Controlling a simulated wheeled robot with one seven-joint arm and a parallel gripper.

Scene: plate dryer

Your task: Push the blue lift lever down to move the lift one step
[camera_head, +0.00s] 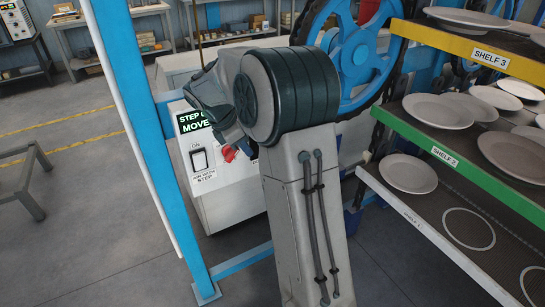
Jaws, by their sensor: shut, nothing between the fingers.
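I cannot make out the blue lift lever; my own arm covers much of the machine's middle. The white control box (232,207) stands behind my arm. Its display (192,121) shows green text, partly covered, reading "STEP" and "MOVE". My gripper's fingers are not visible, hidden behind my arm's dark links.
A blue post (150,130) stands left of the box, with a blue floor bar (243,259). A blue wheel (358,60) turns up behind my arm. Racks at right, including green-edged SHELF 2 (480,172), hold several plates. A grey stand (28,185) is at left; floor between is clear.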

